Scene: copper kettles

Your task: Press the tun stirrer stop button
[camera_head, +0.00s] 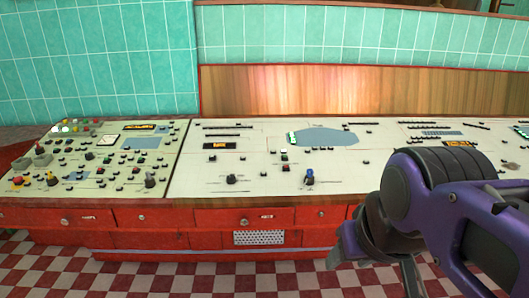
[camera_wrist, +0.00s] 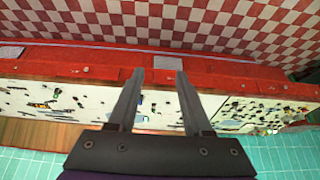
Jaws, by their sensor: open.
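A long red control console carries a pale panel (camera_head: 240,165) with many small buttons, knobs and labels. The buttons are too small for me to tell which one is the tun stirrer stop button. Small red and green buttons show on the left section (camera_head: 110,158) and near the middle. My gripper (camera_head: 365,258) is at the lower right in the head view, in front of the console and apart from it. In the wrist view my gripper (camera_wrist: 158,75) has its two fingers spread with nothing between them. The console panel (camera_wrist: 235,110) shows upside down behind the fingers.
Red drawers (camera_head: 245,217) with knobs run along the console front. A wooden backboard (camera_head: 330,90) and teal tiled wall (camera_head: 95,60) stand behind. The red and white checkered floor (camera_head: 190,275) in front is clear.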

